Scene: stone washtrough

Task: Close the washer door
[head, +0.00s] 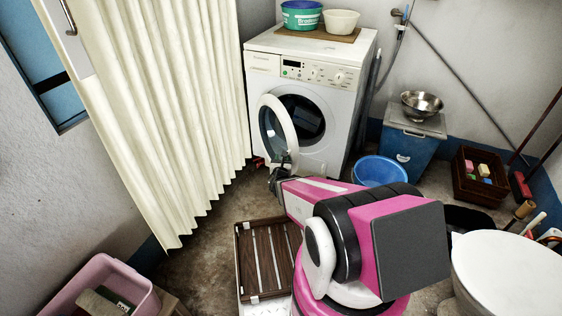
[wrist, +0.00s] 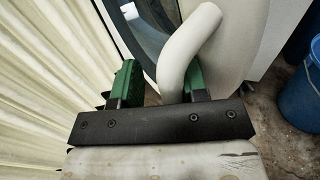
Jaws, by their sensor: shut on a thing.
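The white washer (head: 318,110) stands against the back wall. Its round door (head: 264,124) is swung open to the left, with a white ring and dark glass, and the dark drum opening (head: 302,118) shows. My gripper (head: 280,165) is at the lower edge of the open door. In the wrist view my gripper (wrist: 160,85) has green finger pads on both sides of a curved white handle (wrist: 188,48) on the door (wrist: 150,25), and it is shut on that handle. The fingertips are partly hidden behind it.
A cream pleated curtain (head: 150,100) hangs close on the left of the door. A blue tub (head: 379,171) stands on the floor at right, before a blue bin (head: 410,145). A slatted wooden rack (head: 268,262) lies on the floor below my arm.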

